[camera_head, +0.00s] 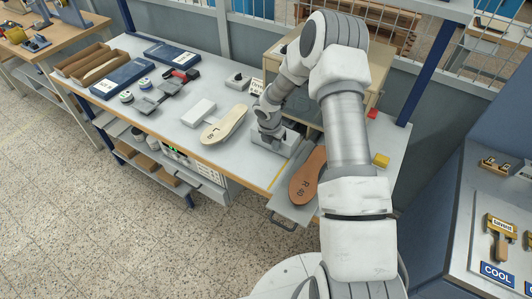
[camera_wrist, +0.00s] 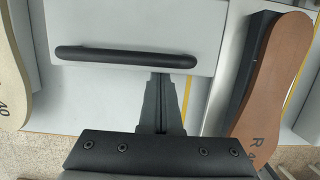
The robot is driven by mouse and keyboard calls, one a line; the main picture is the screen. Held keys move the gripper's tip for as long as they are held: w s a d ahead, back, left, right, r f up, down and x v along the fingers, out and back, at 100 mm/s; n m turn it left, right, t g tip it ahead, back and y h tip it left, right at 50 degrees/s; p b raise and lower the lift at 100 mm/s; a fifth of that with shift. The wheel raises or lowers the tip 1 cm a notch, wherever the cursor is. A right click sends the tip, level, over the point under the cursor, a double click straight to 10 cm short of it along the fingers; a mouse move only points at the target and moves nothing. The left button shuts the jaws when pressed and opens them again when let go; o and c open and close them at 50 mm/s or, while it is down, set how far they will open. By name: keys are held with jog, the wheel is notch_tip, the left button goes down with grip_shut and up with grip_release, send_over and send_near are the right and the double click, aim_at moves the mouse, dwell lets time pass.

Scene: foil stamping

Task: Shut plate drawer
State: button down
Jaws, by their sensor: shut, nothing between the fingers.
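The plate drawer (camera_wrist: 90,22) is a pale grey front with a long black bar handle (camera_wrist: 125,57), in the upper part of the wrist view. In the head view a grey block (camera_head: 282,147) at the end of my arm appears to be this drawer, standing out from the beige press (camera_head: 381,66). My gripper (camera_wrist: 168,80) is shut and empty. Its narrow dark fingers point at the drawer front, just on the near side of the handle, right of its middle. I cannot tell whether the fingertips touch. My arm hides much of the press.
A pale insole (camera_head: 225,125) lies left of the drawer. A brown insole (camera_head: 308,178) lies on a grey support at right, which overhangs the bench edge with a handle (camera_head: 283,223). A white box (camera_head: 198,112) and a yellow block (camera_head: 381,160) are on the bench.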

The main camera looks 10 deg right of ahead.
jog(key=shift+w+d+p, duration=0.35)
jog(key=shift+w+d, duration=1.2)
jog(key=shift+w, duration=0.1)
